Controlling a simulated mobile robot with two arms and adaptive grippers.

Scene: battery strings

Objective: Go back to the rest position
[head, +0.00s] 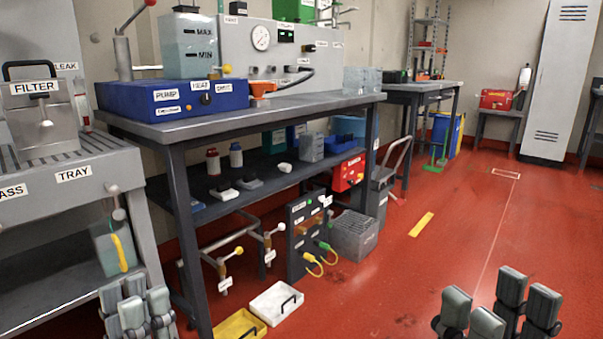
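My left gripper (138,312) shows at the bottom left of the head view, in front of the tray bench. Its grey finger pads stand close together, and I see nothing held between them. My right gripper (497,312) shows at the bottom right, above the bare red floor. Its finger pads are spread apart with nothing between them. Both grippers are apart from the benches. The arms behind them are out of the frame.
A grey workbench (290,108) carries a blue pump unit (175,97). A tray bench (75,180) stands at left. A yellow tray (240,327) and a white tray (277,303) lie on the floor. The red floor (440,270) at right is clear.

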